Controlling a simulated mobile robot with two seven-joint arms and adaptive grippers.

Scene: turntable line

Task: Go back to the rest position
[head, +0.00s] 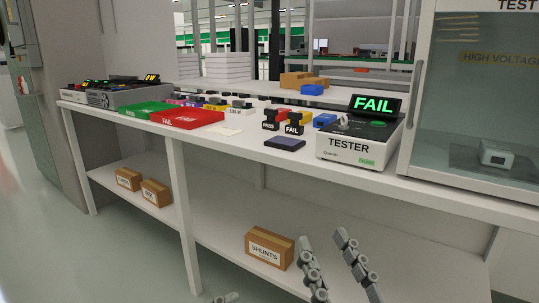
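My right gripper (323,238) shows at the bottom, right of centre, its two grey jointed fingers pointing up. The fingers stand apart with nothing between them, so it is open and empty. In the picture it lies below the tabletop's front edge, to the right of the shunts box. Only a small grey tip of my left gripper (225,298) shows at the bottom edge. The rest of it is out of frame, and I cannot tell its state.
The white workbench (230,146) carries a tester (349,147) reading FAIL, green (146,107) and red (188,117) trays, and PASS and FAIL stands (296,122). The lower shelf holds a shunts box (269,249) and two small cartons (155,193). A glass cabinet (470,110) stands right. Floor at left is clear.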

